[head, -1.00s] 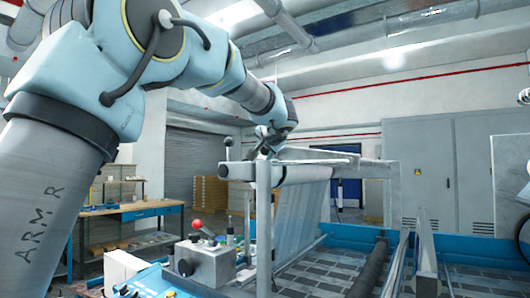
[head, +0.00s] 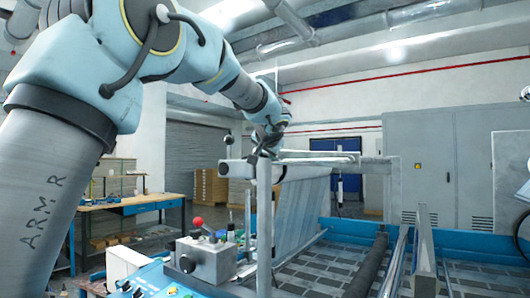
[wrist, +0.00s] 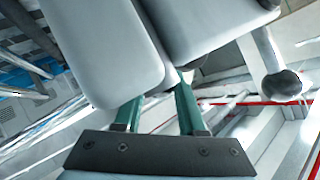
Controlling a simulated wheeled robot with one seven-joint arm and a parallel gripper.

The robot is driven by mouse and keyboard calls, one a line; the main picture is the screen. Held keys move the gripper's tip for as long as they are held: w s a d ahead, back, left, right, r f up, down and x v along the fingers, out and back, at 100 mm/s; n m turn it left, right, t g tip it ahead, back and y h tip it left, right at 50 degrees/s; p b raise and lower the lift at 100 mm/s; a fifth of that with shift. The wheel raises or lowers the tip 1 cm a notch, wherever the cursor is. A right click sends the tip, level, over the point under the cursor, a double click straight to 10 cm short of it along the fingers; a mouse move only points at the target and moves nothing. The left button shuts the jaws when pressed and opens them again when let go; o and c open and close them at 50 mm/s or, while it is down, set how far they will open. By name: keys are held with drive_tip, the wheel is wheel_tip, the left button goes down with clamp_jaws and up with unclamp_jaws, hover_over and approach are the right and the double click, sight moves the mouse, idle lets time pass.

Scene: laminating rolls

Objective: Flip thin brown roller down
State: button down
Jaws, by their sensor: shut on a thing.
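My gripper (head: 266,152) is at the top of the near upright of the metal frame (head: 264,225). In the wrist view, its green fingers (wrist: 160,110) are close together and run up behind two large grey rounded pieces (wrist: 105,50). What they grip is mostly hidden there, and I cannot identify it. A short lever with a dark ball knob (head: 228,140) stands up left of the gripper; a ball-ended lever (wrist: 282,85) also shows at the right of the wrist view. I cannot pick out a thin brown roller for certain. A thick dark roller (head: 370,267) lies lower on the machine.
A clear film sheet (head: 302,215) hangs from the frame's top bar. A grey control box (head: 205,260) with a red-knobbed lever (head: 197,221) stands in front of the frame. Blue machine walls (head: 475,250) lie to the right; a workbench (head: 130,207) is behind left.

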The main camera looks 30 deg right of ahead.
drive_tip(key=c, duration=0.5)
unclamp_jaws()
drive_tip(key=b+v, duration=0.4)
drive_tip(key=v, duration=0.6)
drive_tip(key=shift+s+a+r, duration=0.1)
drive_tip(key=shift+s+r, duration=0.1)
drive_tip(key=shift+s, duration=0.15)
drive_tip(key=shift+s, duration=0.1)
